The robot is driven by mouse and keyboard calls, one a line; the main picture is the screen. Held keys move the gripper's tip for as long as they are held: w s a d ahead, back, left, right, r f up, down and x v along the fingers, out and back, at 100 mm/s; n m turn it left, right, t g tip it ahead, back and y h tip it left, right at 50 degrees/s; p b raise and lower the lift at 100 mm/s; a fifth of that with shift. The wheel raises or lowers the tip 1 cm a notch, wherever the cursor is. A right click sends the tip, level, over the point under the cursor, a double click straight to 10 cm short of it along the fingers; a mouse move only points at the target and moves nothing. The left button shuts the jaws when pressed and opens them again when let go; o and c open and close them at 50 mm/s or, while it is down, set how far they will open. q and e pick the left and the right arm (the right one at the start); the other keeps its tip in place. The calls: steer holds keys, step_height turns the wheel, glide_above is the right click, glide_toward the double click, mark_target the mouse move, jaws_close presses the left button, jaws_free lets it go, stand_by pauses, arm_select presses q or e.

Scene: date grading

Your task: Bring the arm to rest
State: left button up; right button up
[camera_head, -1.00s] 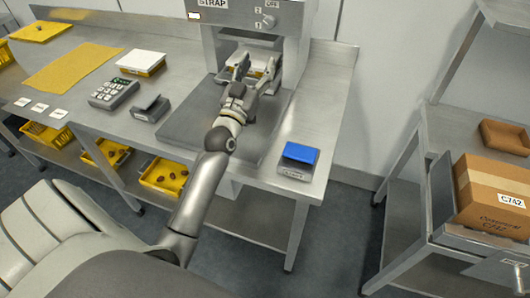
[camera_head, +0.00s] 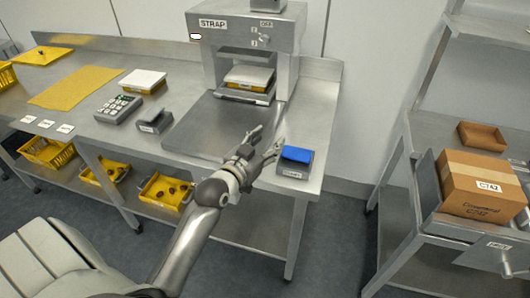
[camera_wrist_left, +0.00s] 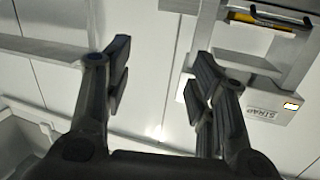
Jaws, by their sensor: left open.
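My left gripper (camera_head: 262,145) is open and empty. In the head view it hangs in front of the grey bench plate, just left of a small stand with a blue pad (camera_head: 297,154). The strap machine (camera_head: 250,35) stands at the back of the bench. A yellow crate with a white top (camera_head: 249,77) sits inside its opening, apart from the gripper. My right gripper is out of view.
The steel bench (camera_head: 314,120) holds a keypad device (camera_head: 118,108), a small grey stand (camera_head: 154,121) and a yellow mat (camera_head: 75,86). Yellow crates sit on the shelf below. At right, a rack (camera_head: 432,130) carries a cardboard box (camera_head: 480,187). Open floor lies between bench and rack.

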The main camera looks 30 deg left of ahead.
arm_select(q)
steer(key=shift+s+d+f+g, duration=0.3)
steer(key=shift+s+d+f, duration=0.15)
steer(key=shift+s, duration=0.1)
